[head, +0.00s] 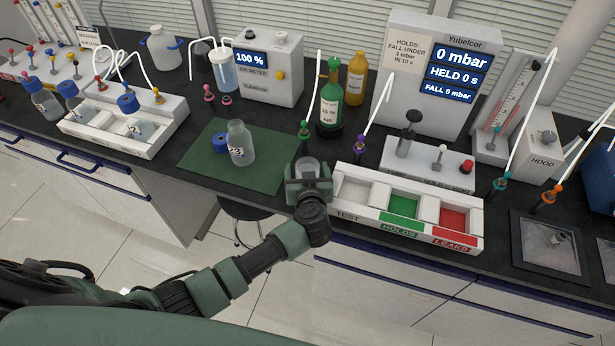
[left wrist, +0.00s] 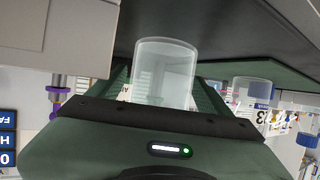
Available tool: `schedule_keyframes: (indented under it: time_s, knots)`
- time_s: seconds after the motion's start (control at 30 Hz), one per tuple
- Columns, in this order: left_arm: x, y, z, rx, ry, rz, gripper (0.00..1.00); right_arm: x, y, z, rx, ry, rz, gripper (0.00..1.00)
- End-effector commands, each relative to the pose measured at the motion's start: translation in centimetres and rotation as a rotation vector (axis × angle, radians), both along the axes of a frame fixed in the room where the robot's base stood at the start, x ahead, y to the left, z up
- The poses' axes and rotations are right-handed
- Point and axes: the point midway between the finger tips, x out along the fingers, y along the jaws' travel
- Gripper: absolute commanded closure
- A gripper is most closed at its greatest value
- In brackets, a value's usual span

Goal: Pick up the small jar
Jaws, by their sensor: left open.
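The small jar (head: 308,164) is a clear, lidless-looking cylinder near the counter's front edge, left of the white tray. In the left wrist view the small jar (left wrist: 165,72) stands out between the two green fingers, its lower part hidden by the gripper. My left gripper (head: 309,174) is at the jar, open, with a finger on either side; whether a finger touches it I cannot tell. My right gripper is out of view.
A larger numbered bottle (head: 240,143) stands on the green mat (head: 205,165) beside a blue cap (head: 221,141). Just right is a white tray (head: 338,213) with grey, green and red compartments. A green bottle (head: 329,95) and a pressure display unit (head: 407,85) stand behind.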

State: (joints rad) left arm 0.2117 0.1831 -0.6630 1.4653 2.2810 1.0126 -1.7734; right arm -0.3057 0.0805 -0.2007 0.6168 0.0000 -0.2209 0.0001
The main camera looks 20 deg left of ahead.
Motion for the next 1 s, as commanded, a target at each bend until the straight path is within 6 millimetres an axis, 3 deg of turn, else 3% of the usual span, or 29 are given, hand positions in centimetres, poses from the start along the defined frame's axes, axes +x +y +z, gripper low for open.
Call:
schedule_keyframes:
  time_s: [0.33, 0.6, 0.63, 1.0]
  knots:
    - [0.91, 0.31, -0.42, -0.001, 0.001, -0.001, 0.21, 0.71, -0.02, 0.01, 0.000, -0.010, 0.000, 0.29]
    - [0.90, 0.29, -0.41, -0.001, 0.001, -0.001, 0.96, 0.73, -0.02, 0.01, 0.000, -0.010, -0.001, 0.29]
    - [0.89, 0.29, -0.42, -0.001, 0.001, -0.001, 1.00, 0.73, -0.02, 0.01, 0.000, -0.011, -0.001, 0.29]
    - [0.97, 0.27, 0.44, -0.001, -0.004, -0.001, 1.00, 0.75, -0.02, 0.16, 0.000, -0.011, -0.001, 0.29]
